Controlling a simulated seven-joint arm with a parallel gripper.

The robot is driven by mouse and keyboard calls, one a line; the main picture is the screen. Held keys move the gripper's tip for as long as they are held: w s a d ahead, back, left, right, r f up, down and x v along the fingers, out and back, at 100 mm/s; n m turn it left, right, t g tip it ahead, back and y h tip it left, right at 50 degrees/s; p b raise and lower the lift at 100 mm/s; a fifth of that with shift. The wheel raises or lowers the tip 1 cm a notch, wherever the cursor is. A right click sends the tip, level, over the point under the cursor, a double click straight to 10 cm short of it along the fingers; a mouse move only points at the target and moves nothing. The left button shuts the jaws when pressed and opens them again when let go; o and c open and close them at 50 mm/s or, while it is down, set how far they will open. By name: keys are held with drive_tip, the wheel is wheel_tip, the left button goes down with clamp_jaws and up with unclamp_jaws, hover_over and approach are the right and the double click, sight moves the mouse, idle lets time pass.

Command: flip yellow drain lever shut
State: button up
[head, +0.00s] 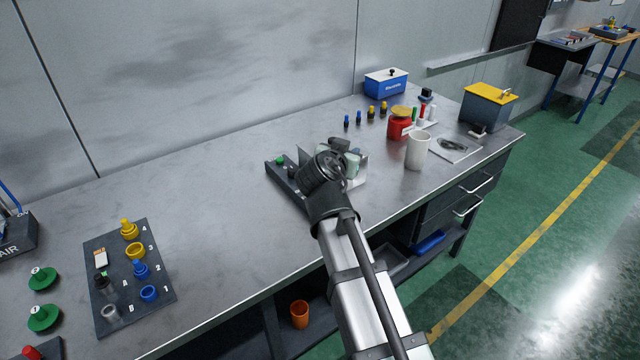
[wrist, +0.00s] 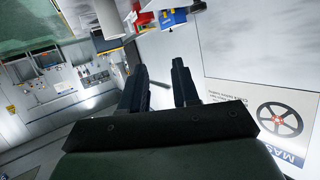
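A dark grey box with a yellow top (head: 490,95) stands at the right end of the bench, with a small fitting on top and a small dark and pale part at its foot. I cannot make out a separate yellow drain lever in either view. My gripper (wrist: 159,72) shows two dark fingers apart in the wrist view, with nothing between them. In the head view my wrist hangs over the middle of the bench, well to the left of the box, and hides the fingertips.
A white mug (head: 418,151), a red jar (head: 400,127) and several small bottles stand between my arm and the box. A blue box (head: 386,83) is at the back.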

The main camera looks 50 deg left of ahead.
drive_tip(key=w+a+r+g+h, duration=0.3)
drive_tip(key=w+a+r+g, duration=0.3)
drive_tip(key=a, duration=0.4)
drive_tip(key=s+d+f+n+g+h, duration=0.2)
drive_tip(key=s+n+g+h, duration=0.15)
drive_tip(key=n, duration=0.35)
drive_tip(key=s+d+f+n+g+h, duration=0.2)
drive_tip(key=s+n, duration=0.3)
drive_tip(key=n, duration=0.1)
drive_tip(key=f, duration=1.4)
drive_tip(key=shift+s+a, duration=0.1)
drive_tip(key=shift+a, duration=0.15)
clamp_jaws()
